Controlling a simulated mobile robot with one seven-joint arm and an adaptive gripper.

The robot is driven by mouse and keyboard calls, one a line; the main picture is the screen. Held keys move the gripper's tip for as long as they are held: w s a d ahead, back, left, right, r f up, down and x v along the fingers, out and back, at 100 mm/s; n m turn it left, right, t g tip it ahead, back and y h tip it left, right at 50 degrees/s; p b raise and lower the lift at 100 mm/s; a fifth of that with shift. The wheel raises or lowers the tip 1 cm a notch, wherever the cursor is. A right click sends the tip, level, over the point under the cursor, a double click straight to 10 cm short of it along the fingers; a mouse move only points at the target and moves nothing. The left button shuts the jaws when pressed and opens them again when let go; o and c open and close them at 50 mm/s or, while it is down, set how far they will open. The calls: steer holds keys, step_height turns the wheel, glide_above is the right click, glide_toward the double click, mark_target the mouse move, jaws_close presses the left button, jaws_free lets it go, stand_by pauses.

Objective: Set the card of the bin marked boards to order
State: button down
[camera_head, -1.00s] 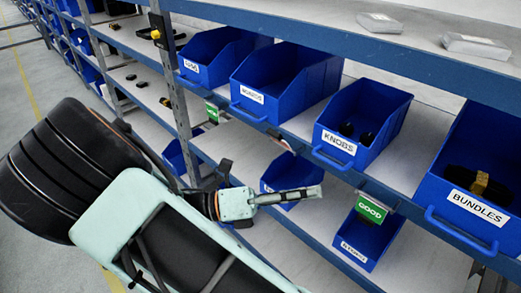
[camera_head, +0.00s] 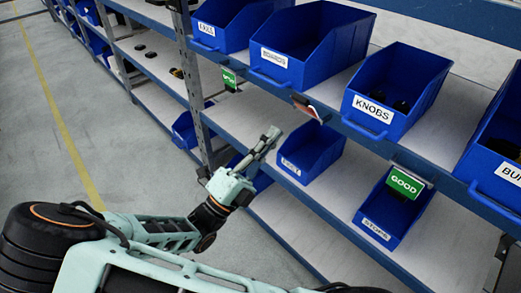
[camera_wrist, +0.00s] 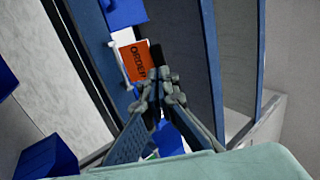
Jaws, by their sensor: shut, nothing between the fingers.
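The blue bin marked boards (camera_head: 318,42) stands on the upper shelf in the head view; its white label (camera_head: 274,57) is small. Below its front edge a card (camera_head: 308,107) juts out tilted, with a red face partly showing. In the wrist view an orange-red card (camera_wrist: 138,62) reads ORDER, turned on its side, in a white holder. My gripper (camera_head: 271,134) is shut and empty, left of and below the card in the head view. In the wrist view its fingertips (camera_wrist: 158,74) overlap the card's lower edge; I cannot tell whether they touch.
A bin marked knobs (camera_head: 420,75) stands to the right, with a green GOOD card (camera_head: 404,183) below it. Another green card (camera_head: 228,78) hangs at the left. Blue bins (camera_head: 322,150) fill parts of the lower shelf, close behind my gripper. Open floor (camera_head: 50,130) lies left.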

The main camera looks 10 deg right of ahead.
mark_target(300, 98)
steer(key=x, duration=0.7)
steer(key=shift+w, duration=0.1)
steer(key=shift+w+d+r+g+y+p, duration=0.1)
steer(key=shift+d+r+g+y+p, duration=0.15)
steer(key=shift+p, duration=0.9)
steer(key=shift+r+g+y+p, duration=0.15)
steer(key=shift+r+y+p, duration=0.15)
steer(key=shift+p, duration=0.8)
steer(key=r+g+y+p, duration=0.1)
steer(key=p, duration=0.4)
steer(key=w+d+r+g+y+p, duration=0.1)
steer(key=p, duration=0.5)
steer(key=shift+d+y, duration=0.15)
steer(key=shift+y, duration=0.1)
steer(key=shift+d+p, duration=0.2)
steer(key=shift+p, duration=0.45)
steer(key=shift+w+d+p, duration=0.2)
steer(key=shift+w+p, duration=0.05)
steer(key=shift+p, duration=0.35)
steer(key=shift+s+a, duration=0.1)
